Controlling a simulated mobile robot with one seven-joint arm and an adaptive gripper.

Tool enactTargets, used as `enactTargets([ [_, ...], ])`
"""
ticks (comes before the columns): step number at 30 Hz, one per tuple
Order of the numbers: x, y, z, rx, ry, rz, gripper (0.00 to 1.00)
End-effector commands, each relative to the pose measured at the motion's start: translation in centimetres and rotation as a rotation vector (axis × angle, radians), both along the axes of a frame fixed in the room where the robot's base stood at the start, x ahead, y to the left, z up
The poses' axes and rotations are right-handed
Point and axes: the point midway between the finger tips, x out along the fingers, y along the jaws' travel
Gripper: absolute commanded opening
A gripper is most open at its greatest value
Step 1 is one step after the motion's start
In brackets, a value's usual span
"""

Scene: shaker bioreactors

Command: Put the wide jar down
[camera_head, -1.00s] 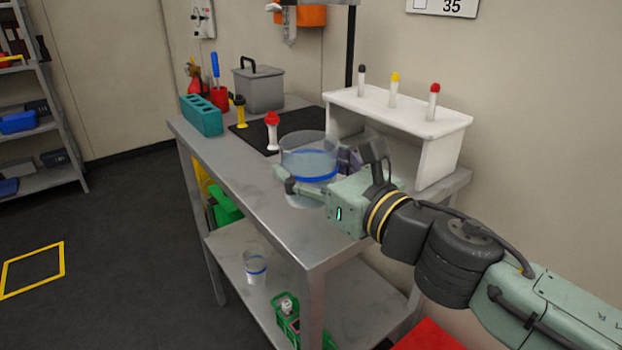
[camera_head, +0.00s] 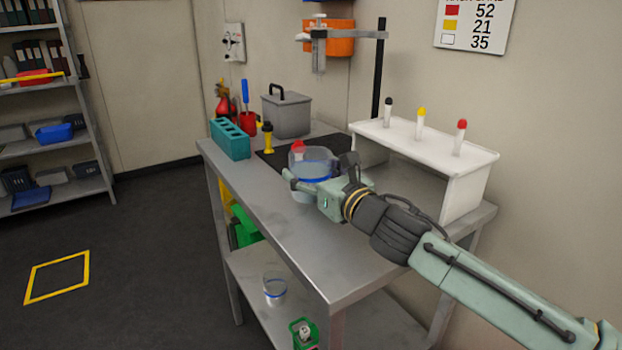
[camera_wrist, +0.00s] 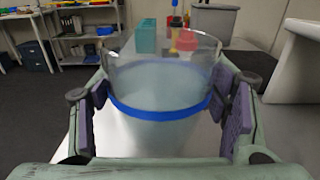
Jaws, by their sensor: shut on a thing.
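The wide jar (camera_head: 312,164) is a clear, wide glass vessel with a blue band. My gripper (camera_head: 318,178) is shut on it, with a finger on each side. In the wrist view the jar (camera_wrist: 160,90) stands upright between the purple pads of my gripper (camera_wrist: 165,120). The jar is over the steel bench (camera_head: 270,215), in front of the dark mat. I cannot tell whether its base touches the bench top, since my gripper hides part of it.
A red-capped tube (camera_head: 298,148) stands just behind the jar. A teal block (camera_head: 230,139), a yellow-and-black item (camera_head: 267,137) and a grey lidded box (camera_head: 288,115) stand further back. The bench's front left is clear.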

Motion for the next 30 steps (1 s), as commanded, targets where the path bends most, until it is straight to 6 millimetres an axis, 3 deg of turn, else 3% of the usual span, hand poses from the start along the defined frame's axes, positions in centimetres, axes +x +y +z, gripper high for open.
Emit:
enactTargets([
  [6, -0.1, 0.1, -1.8, 0.003, 0.000, 0.003, 0.20],
  [18, -0.1, 0.1, -2.5, 0.000, -0.003, 0.002, 0.20],
  [19, -0.1, 0.0, -2.4, 0.000, -0.001, 0.002, 0.71],
  [27, -0.1, 0.0, -2.4, 0.000, 0.000, 0.002, 0.89],
  [30, -0.1, 0.0, -2.4, 0.000, 0.000, 0.002, 0.89],
])
